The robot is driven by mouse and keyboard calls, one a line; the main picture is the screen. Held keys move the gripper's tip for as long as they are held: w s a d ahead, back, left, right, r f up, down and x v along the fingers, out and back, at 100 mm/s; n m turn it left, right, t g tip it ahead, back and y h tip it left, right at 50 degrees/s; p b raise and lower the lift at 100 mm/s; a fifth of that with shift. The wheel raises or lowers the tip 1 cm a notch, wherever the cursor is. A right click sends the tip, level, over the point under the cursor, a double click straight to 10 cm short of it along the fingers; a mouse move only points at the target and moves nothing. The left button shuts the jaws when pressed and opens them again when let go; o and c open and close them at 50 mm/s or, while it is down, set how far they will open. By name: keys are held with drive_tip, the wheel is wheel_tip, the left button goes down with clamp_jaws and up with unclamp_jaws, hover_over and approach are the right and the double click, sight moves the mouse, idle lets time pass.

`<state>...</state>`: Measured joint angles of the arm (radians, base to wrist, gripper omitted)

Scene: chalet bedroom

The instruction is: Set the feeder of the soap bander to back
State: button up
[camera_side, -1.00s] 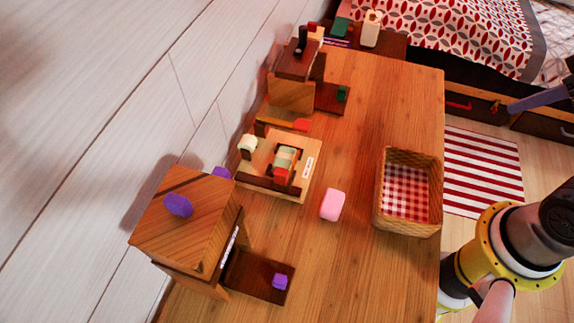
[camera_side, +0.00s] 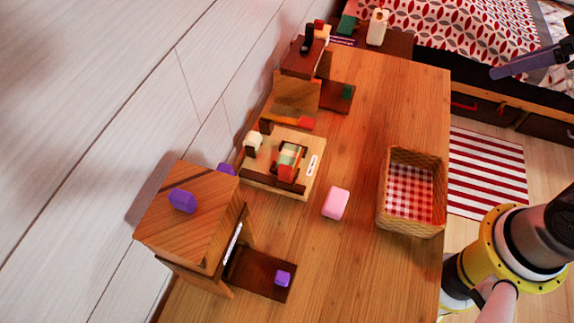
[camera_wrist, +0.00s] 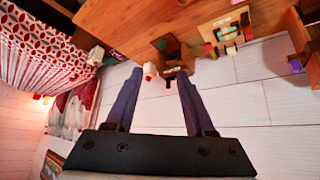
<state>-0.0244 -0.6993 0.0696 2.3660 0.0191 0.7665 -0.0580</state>
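A light wooden device (camera_side: 250,185) sits mid-table against the wall, with a green and red-orange part in a dark frame, a cream knob-like piece (camera_side: 253,141) and a white label. It may be the soap bander; the label is unreadable, and I cannot tell which part is the feeder or how it is set. It also shows at the top of the wrist view (camera_wrist: 225,28). A pink soap-like block (camera_side: 336,203) lies in front of it. My gripper (camera_wrist: 160,72) is open and empty, its fingers apart; one finger shows at upper right (camera_side: 525,64), far from the device.
A wooden stand with purple pieces (camera_side: 195,215) is at front left. Another brown stand with a green block (camera_side: 347,92) is behind. A wicker basket (camera_side: 411,233) stands at the right table edge. A bed (camera_side: 460,30) lies beyond.

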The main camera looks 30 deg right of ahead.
drive_tip(key=w+a+n+y, duration=0.1)
drive_tip(key=w+a+n, duration=0.1)
drive_tip(key=w+a, duration=0.45)
drive_tip(key=n+g+y, duration=0.2)
drive_tip(key=n+g, duration=0.2)
drive_tip(key=n, duration=0.2)
hover_over(285, 169)
drive_tip(key=s+d, duration=0.4)
wheel_tip(285, 169, down, 16)
drive_tip(key=x, duration=1.3)
drive_tip(key=shift+w+a+f, duration=0.15)
drive_tip(key=shift+w+f, duration=0.05)
drive_tip(key=shift+f, duration=0.05)
clamp_jaws()
